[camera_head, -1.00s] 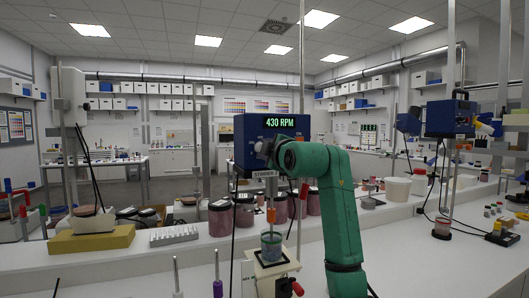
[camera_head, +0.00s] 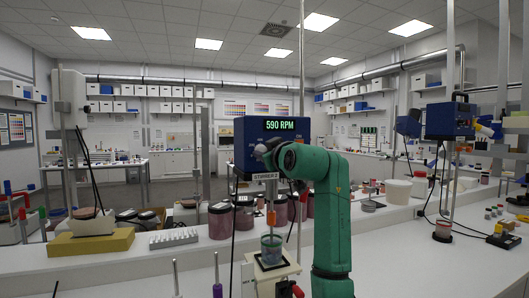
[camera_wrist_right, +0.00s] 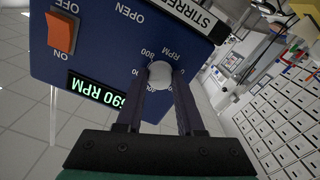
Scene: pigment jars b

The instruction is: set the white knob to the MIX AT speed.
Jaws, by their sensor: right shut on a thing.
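The blue stirrer box (camera_head: 245,135) hangs above the bench, marked STIRRER 2, with its green display (camera_head: 281,125) reading 590 RPM. In the right wrist view, which shows the box upside down, the white knob (camera_wrist_right: 160,73) sits on the RPM dial. My right gripper (camera_wrist_right: 158,92) is shut on the knob, one dark finger on each side; in the head view the gripper (camera_head: 268,153) covers it. A white card (camera_head: 248,276) stands by the stirrer's base; its small print is unreadable, so I cannot read the MIX AT speed. My left gripper is not in view.
A jar of teal liquid (camera_head: 271,247) stands under the stirrer. An orange ON/OFF switch (camera_wrist_right: 61,31) is on the box face. Several pigment jars (camera_head: 220,220) stand behind, and a yellow block (camera_head: 92,242) lies left. The front right bench is clear.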

